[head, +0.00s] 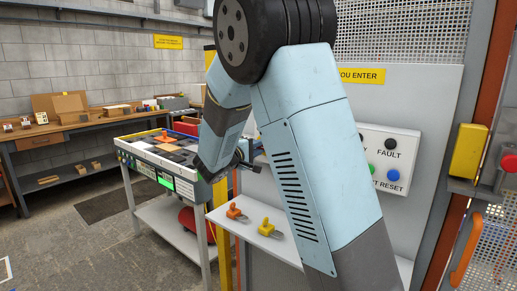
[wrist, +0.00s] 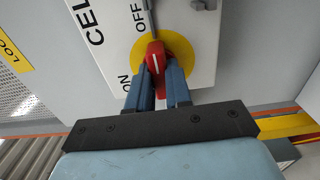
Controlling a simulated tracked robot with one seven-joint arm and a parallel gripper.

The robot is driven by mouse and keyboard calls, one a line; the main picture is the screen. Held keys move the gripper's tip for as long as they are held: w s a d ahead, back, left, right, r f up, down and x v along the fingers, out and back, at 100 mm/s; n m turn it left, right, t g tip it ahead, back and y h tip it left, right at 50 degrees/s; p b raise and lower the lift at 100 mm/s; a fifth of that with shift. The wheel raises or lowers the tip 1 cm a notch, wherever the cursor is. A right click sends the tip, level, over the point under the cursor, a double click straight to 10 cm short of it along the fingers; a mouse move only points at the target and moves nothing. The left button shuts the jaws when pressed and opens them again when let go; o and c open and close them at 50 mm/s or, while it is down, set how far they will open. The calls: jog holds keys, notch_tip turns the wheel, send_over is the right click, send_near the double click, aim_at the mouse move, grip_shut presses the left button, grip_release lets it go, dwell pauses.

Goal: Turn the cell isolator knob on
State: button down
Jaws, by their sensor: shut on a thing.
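The red isolator knob (wrist: 154,62) sits on a yellow disc (wrist: 183,48) on a white plate (wrist: 115,58) in the wrist view. The plate carries the word OFF above the knob, ON at its lower left, and part of the word CELL. The knob's grip runs nearly up and down in the picture, with a white line on it. I cannot tell for sure which label it points to. My gripper (wrist: 158,85) is shut on the knob, a blue finger on each side. In the head view my arm hides the knob and most of the gripper.
A panel with FAULT and RESET markings (head: 389,158) is right of my arm. A small shelf (head: 290,247) below holds an orange padlock-like piece (head: 235,211) and a yellow one (head: 266,227). A cart (head: 165,205) stands left. A metal bar (wrist: 148,12) shows near OFF.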

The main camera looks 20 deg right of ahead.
jog(key=shift+d+f+n, duration=0.1)
jog(key=shift+n, duration=0.2)
jog(key=n, duration=1.3)
jog(key=shift+n, duration=2.1)
jog(key=c, duration=1.2)
grip_release()
jog(key=shift+o, duration=0.8)
